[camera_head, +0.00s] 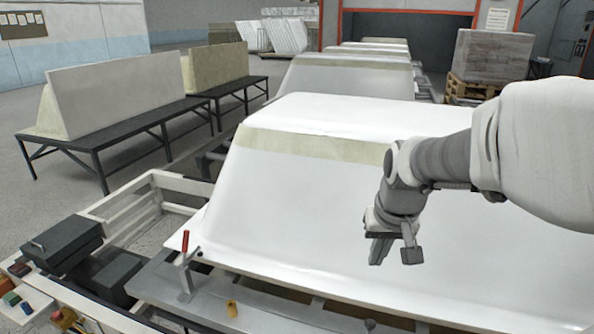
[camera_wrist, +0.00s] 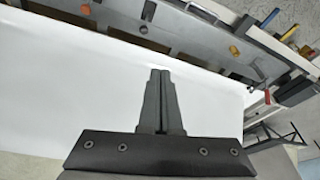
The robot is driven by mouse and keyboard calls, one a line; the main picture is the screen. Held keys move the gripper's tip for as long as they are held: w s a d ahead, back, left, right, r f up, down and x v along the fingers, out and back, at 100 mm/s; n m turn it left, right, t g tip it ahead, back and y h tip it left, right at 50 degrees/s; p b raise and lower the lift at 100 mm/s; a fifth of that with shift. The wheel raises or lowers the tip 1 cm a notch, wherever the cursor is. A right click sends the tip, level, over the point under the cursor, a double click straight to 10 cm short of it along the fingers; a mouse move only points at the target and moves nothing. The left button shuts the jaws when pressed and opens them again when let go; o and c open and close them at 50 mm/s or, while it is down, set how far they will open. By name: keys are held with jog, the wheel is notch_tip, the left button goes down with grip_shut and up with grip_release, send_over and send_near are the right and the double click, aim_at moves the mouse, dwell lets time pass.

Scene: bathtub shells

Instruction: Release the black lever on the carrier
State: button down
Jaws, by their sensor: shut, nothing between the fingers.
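My gripper (camera_head: 379,252) hangs in front of the white bathtub shell in the head view, pointing down. It is shut and empty; its fingers meet in the wrist view (camera_wrist: 160,73). The carrier (camera_head: 207,285) is a grey frame along the shell's front edge. In the wrist view its grey beam (camera_wrist: 200,42) runs along the top, apart from my fingertips. A small black lever-like part (camera_wrist: 148,11) stands on it at the top edge. A dark knob (camera_head: 370,325) shows at the bottom of the head view; I cannot tell whether it is the same part.
The white shell (camera_head: 300,200) fills the space behind and below my gripper. A red-handled clamp (camera_head: 184,262) and an orange knob (camera_head: 232,308) are on the carrier. Control boxes (camera_head: 62,240) stand at left. More shells (camera_head: 345,77) line up behind.

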jog(key=g+b, duration=0.1)
jog(key=b, duration=0.2)
send_over(369, 332)
jog(key=a, duration=0.2)
notch_tip(369, 332, down, 12)
jog(key=f, duration=0.1)
jog(key=w+d+f+m+g+b, duration=0.1)
jog(key=w+d+f+b, duration=0.1)
jog(key=f, duration=0.7)
jog(key=shift+w+d, duration=0.4)
jog(key=shift+d, duration=0.25)
notch_tip(369, 332, down, 10)
jog(key=w+b, duration=0.1)
jog(key=b, duration=0.1)
jog(key=shift+a+b, duration=0.15)
jog(key=shift+b, duration=0.15)
jog(key=shift+r, duration=0.15)
jog(key=shift+s+a+r, duration=0.1)
jog(key=shift+s, duration=0.05)
